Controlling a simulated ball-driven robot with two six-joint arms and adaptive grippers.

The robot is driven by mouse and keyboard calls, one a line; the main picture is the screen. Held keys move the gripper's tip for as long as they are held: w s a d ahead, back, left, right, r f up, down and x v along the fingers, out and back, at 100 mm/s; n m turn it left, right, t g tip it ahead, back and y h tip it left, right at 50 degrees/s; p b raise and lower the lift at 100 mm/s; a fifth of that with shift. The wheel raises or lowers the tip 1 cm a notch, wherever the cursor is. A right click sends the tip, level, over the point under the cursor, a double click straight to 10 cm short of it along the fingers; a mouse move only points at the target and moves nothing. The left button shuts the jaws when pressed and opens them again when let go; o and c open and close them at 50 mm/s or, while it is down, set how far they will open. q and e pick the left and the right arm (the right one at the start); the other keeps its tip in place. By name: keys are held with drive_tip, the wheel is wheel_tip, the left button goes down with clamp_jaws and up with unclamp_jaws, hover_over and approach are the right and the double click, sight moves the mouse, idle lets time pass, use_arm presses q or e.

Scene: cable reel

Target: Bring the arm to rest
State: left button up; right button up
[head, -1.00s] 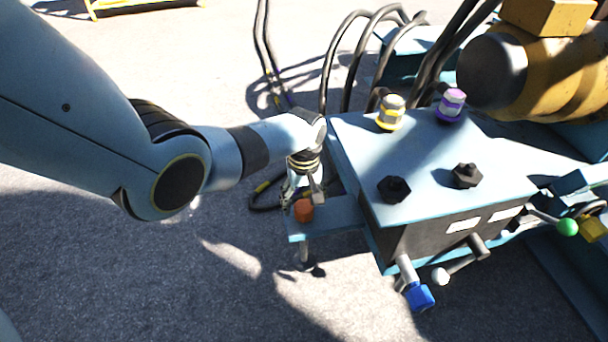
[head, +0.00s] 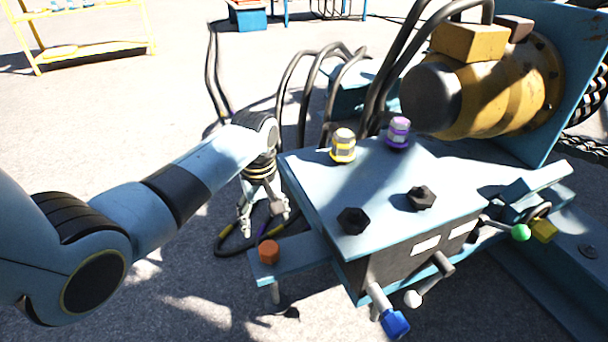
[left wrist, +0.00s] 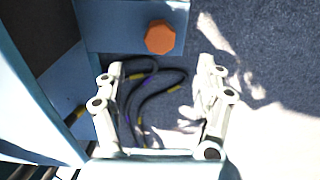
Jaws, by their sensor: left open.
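My left arm comes in from the left in the head view. My left gripper (head: 264,217) points down beside the left side of the blue machine box (head: 380,172). In the left wrist view its two white fingers (left wrist: 162,92) are spread apart with nothing between them. Black cables with yellow and purple bands (left wrist: 150,92) lie on the ground below it. An orange hexagonal knob (head: 269,250) sits on a blue side ledge (head: 308,256) near the gripper; it also shows in the left wrist view (left wrist: 160,37). My right gripper is in neither view.
The box top carries a yellow-banded connector (head: 343,146), a purple one (head: 398,132) and two black knobs (head: 352,220). Levers, one with a blue handle (head: 395,323), stick out in front. A yellow drum (head: 490,92) stands behind. Open pavement (head: 110,130) lies left.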

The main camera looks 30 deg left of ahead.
use_arm(q)
drive_tip(key=s+f+m+g, duration=0.1)
drive_tip(key=s+f, duration=0.3)
drive_tip(key=s, duration=0.7)
drive_tip(key=s+f+m+g, duration=0.1)
drive_tip(key=s+f, duration=0.4)
drive_tip(key=s, duration=0.5)
drive_tip(key=s+f+m+g, duration=0.1)
drive_tip(key=s+f, duration=0.3)
drive_tip(key=s, duration=0.7)
drive_tip(key=s+r+m+t+p, duration=0.1)
drive_tip(key=s+m+t+p, duration=0.2)
drive_tip(key=s+m+p, duration=0.4)
drive_tip(key=s+p, duration=0.8)
drive_tip(key=s, duration=0.2)
drive_tip(key=shift+r+y, duration=0.3)
drive_tip(key=shift+y, duration=0.1)
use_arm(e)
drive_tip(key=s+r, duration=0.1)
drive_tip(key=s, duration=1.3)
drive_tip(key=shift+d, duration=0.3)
